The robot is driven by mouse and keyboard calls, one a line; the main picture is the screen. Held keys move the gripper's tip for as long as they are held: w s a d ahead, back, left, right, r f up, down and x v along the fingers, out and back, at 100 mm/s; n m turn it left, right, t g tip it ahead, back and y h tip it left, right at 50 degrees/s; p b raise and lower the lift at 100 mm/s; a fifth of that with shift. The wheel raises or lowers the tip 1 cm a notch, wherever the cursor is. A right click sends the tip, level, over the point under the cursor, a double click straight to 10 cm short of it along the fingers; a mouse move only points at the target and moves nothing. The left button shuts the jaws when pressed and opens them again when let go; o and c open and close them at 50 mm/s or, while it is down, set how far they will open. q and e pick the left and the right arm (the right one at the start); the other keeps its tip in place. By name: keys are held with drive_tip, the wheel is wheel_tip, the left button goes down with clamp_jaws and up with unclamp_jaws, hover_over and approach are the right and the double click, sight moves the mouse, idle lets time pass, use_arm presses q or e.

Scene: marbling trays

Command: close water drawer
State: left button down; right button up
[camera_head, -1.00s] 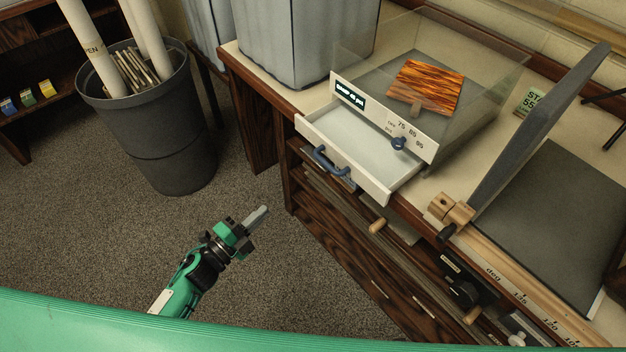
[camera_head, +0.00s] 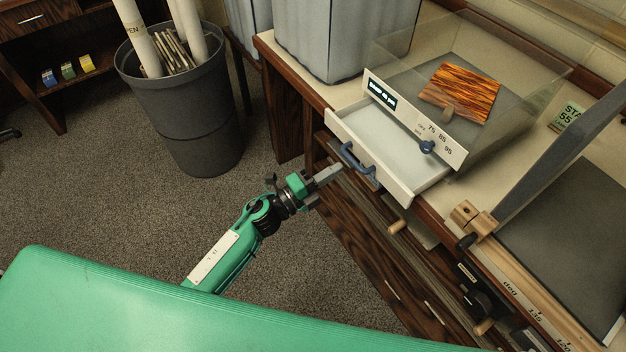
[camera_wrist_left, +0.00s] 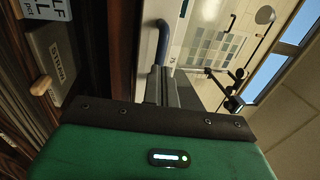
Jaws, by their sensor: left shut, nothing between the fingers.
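The water drawer (camera_head: 408,184) is a white shallow drawer that stands pulled out from under the clear tank on the counter. It has a blue bar handle (camera_head: 357,163) on its front, which also shows in the left wrist view (camera_wrist_left: 163,42). My left gripper (camera_head: 331,171) is shut and empty, just left of the handle in the head view. In the left wrist view its fingers (camera_wrist_left: 160,84) point toward the handle's lower end. I cannot tell whether they touch it. My right gripper is not in view.
The clear tank (camera_head: 530,75) has a front panel with a dial (camera_head: 427,147) and holds an orange-brown patterned sheet (camera_head: 462,92). A wooden cabinet with a peg knob (camera_head: 398,227) lies below. A dark bin (camera_head: 186,112) with rolls stands at left. Carpet between is clear.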

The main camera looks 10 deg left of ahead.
sight(361, 157)
use_arm(q)
drive_tip(key=shift+x, duration=1)
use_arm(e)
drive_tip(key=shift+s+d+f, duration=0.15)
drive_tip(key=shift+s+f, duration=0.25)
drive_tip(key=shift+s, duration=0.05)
